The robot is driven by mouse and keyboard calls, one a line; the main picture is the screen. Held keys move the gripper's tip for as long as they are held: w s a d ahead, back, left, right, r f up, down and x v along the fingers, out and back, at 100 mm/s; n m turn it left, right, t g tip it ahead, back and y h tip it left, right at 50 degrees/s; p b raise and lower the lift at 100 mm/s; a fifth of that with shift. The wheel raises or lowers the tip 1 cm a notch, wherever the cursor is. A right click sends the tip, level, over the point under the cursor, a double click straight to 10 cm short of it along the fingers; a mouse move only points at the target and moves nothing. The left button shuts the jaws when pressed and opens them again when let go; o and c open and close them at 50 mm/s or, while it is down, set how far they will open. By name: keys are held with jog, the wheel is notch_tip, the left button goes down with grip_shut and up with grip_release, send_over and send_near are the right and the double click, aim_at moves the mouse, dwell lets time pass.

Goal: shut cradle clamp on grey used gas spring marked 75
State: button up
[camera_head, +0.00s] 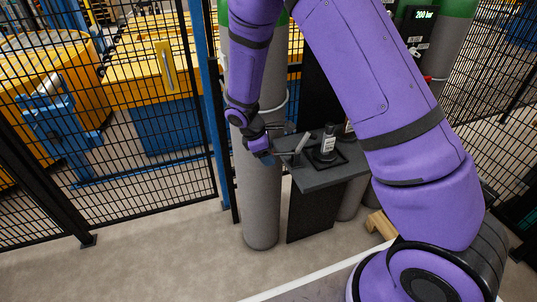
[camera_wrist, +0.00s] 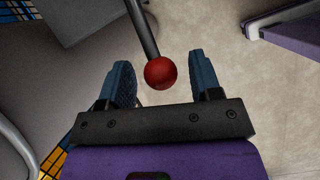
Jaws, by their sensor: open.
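A dark upright cylinder with a white label (camera_head: 328,143) stands in a black base on a small dark table; it looks like the gas spring in its cradle, but I cannot read its marking. A light grey lever (camera_head: 301,143) slants up beside it on the left. My gripper (camera_head: 283,151) is at the table's left edge, close to the lever, and partly hidden. In the wrist view my gripper (camera_wrist: 165,82) is open, with blue finger pads. A red ball knob (camera_wrist: 160,73) on a dark rod (camera_wrist: 142,28) shows between the fingers, with gaps on both sides.
The small table (camera_head: 318,181) stands against tall grey gas cylinders (camera_head: 257,190). A black mesh fence (camera_head: 140,150) runs behind on the left, with yellow coils (camera_head: 45,65) beyond it. My upper arm covers the right side. Open floor lies in front of the table.

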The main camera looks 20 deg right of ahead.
jog(key=shift+d+f, duration=0.15)
jog(key=shift+f, duration=0.25)
grip_shut()
